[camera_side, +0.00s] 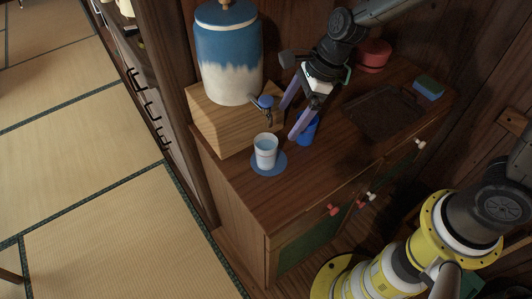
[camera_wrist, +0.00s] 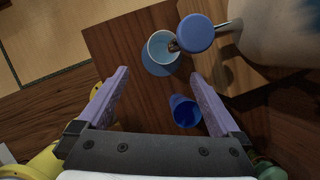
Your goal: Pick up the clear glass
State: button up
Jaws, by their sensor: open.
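The clear glass (camera_side: 265,152) looks pale and translucent. It stands upright on a round blue coaster (camera_side: 281,164), below and in front of the dispenser tap. In the wrist view the glass (camera_wrist: 160,51) is seen from above, its right edge partly covered by the tap. My gripper (camera_side: 288,122) is open and empty, its two purple fingers pointing down above the cabinet top, to the right of the glass and apart from it. In the wrist view the glass lies just beyond the gap between the fingertips (camera_wrist: 158,73).
A blue cup (camera_side: 310,128) stands beside my fingers; it shows between them in the wrist view (camera_wrist: 185,113). The blue-and-white dispenser (camera_side: 228,60) sits on a wooden box (camera_side: 217,118), its blue-knobbed tap (camera_wrist: 195,33) overhanging the glass. A dark tray (camera_side: 383,113), red container (camera_side: 373,57) and sponge (camera_side: 428,88) lie right.

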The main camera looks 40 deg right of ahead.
send_near(270, 143)
notch_tip(270, 143, down, 2)
jog(key=s+a, duration=0.1)
jog(key=a, duration=0.2)
jog(key=shift+x, duration=2.9)
jog(key=shift+w+d, duration=0.2)
jog(key=c, duration=1.4)
jog(key=shift+c, duration=0.4)
jog(key=shift+r, duration=0.15)
